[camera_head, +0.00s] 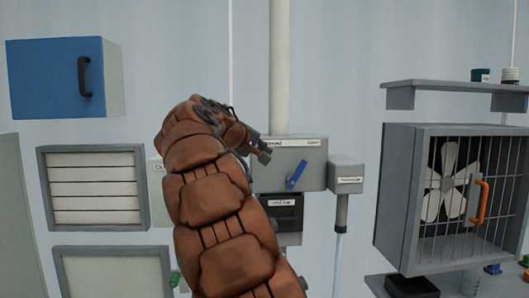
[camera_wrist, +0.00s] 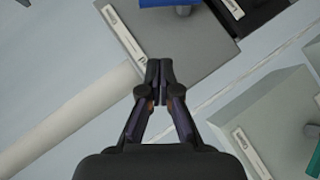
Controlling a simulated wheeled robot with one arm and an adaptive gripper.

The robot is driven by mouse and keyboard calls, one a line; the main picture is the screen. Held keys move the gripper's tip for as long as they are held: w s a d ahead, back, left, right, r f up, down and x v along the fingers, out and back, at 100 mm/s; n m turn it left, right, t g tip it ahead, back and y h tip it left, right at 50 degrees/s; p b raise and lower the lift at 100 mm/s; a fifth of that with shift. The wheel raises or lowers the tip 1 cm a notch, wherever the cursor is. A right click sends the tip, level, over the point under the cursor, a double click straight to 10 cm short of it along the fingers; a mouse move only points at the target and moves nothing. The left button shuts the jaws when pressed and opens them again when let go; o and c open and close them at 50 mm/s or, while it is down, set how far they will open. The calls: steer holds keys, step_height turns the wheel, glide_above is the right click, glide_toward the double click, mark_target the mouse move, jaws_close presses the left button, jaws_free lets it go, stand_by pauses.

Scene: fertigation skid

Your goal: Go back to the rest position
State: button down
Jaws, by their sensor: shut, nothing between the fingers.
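My brown arm rises through the middle of the head view, and my gripper (camera_head: 262,152) is at its end, in front of the grey control box (camera_head: 306,158). In the wrist view my gripper (camera_wrist: 159,72) is shut and empty, with its fingertips together. The grey box (camera_wrist: 185,45) lies behind the fingertips there. I cannot tell whether the fingers touch it. A blue lever handle (camera_head: 297,175) sits on the front of the box, right of my gripper. Part of the box and what lies left of it are hidden by my arm.
A blue cabinet (camera_head: 60,78) hangs at upper left above a louvred panel (camera_head: 93,188). A white pipe (camera_head: 280,70) runs up from the box. A smaller grey box (camera_head: 346,175) is beside it. At right, a fan cage (camera_head: 398,195) stands below a shelf (camera_head: 450,87).

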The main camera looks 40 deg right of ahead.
stand_by(0.3)
steer(key=s+a+f+g+y, duration=0.1)
steer(key=s+a+f+y, duration=0.2)
steer(key=s+a+f, duration=0.4)
steer(key=s+a+f+n+y, duration=0.1)
steer(key=s+a+f+y, duration=0.15)
steer(key=a+f, duration=0.55)
steer(key=s+a+f+g+y, duration=0.1)
steer(key=s+a+f+y, duration=0.25)
steer(key=s+f, duration=0.45)
steer(key=s+a+f+n+g+y, duration=0.1)
steer(key=s+a+f+y, duration=0.3)
steer(key=s+a+f, duration=1.3)
steer(key=shift+s+a+g, duration=0.2)
steer(key=shift+a+g, duration=0.1)
steer(key=shift+g, duration=0.6)
steer(key=shift+d, duration=0.15)
